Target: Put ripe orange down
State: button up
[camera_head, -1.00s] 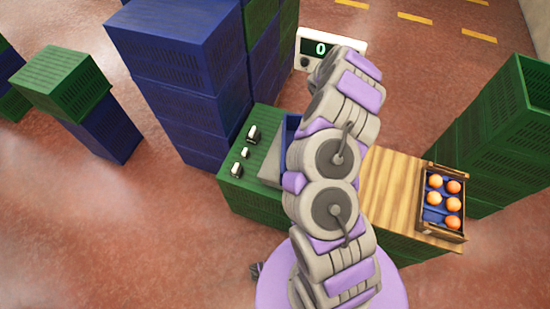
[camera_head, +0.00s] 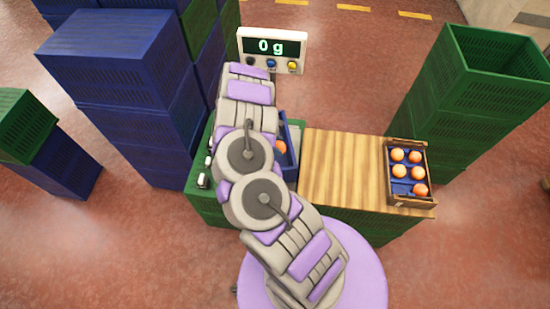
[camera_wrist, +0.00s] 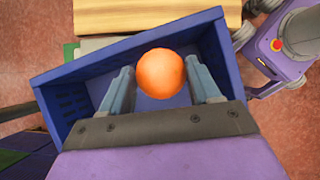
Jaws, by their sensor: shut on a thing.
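The orange (camera_wrist: 161,74) shows between the two fingers of my gripper (camera_wrist: 160,68) in the wrist view, and the gripper is shut on it. The orange and fingers are over the inside of a blue crate (camera_wrist: 70,100). I cannot tell whether the orange touches the crate floor. In the head view, the orange (camera_head: 280,147) shows just right of my arm, by the blue crate (camera_head: 294,135).
A display (camera_head: 272,48) reads "0 g". A wooden tabletop (camera_head: 342,170) is clear except for a wooden tray (camera_head: 388,178) with several oranges at its right end. Tall blue crates (camera_head: 110,60) stand left and green crates (camera_head: 500,75) stand right.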

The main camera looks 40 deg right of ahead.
notch_tip(320, 180, down, 10)
jog(key=shift+r+b, duration=0.15)
jog(key=shift+b, duration=0.85)
jog(key=shift+r, duration=0.1)
jog(key=o, duration=1.1)
